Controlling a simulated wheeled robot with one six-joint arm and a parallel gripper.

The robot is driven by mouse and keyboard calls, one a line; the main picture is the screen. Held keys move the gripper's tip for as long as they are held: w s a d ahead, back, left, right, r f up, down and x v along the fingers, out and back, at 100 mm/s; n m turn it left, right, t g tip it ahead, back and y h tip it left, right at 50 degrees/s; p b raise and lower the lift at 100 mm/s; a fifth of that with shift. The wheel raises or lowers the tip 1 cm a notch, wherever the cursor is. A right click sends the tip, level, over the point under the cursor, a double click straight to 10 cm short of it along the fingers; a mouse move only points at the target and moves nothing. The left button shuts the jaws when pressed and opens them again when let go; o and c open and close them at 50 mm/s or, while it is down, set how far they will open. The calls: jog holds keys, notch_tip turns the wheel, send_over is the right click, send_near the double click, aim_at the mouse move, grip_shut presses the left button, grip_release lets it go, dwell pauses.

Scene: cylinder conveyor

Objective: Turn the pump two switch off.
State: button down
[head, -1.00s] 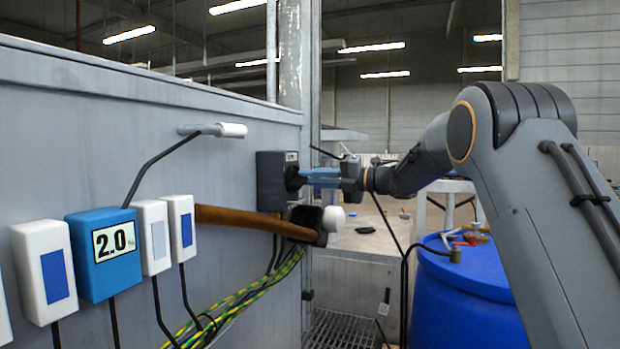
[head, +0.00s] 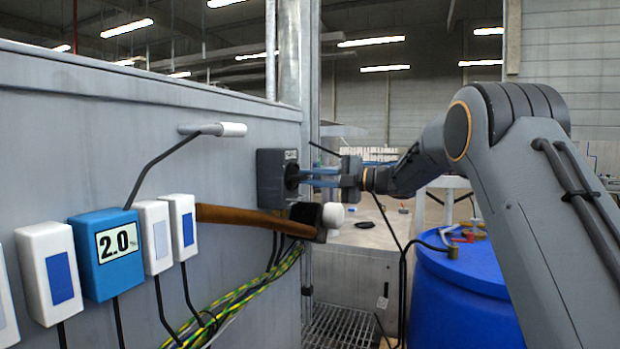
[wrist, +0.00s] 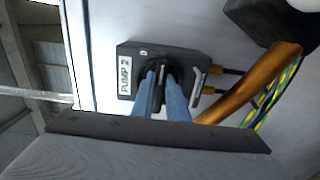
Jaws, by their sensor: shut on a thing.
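In the wrist view the switch box (wrist: 130,53) carries a white "PUMP 2" label. Its black rotary knob (wrist: 160,68) sits between my blue fingers. My gripper (head: 302,178) reaches in from the right and is shut on the knob, with one finger above the other in the head view. In the wrist view my gripper (wrist: 161,76) hides part of the knob, so I cannot read its setting.
A wooden-handled hammer (head: 245,216) hangs just below the switch. A blue "2.0" meter (head: 107,255) and white boxes line the panel at left. A blue barrel (head: 465,295) stands below my arm.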

jog(key=c, duration=1.7)
grip_release()
jog(key=shift+c, duration=0.2)
jog(key=shift+d, duration=0.1)
jog(key=b+v, duration=0.2)
jog(key=v, duration=0.5)
jog(key=shift+s+d, duration=0.15)
jog(key=shift+d, duration=0.15)
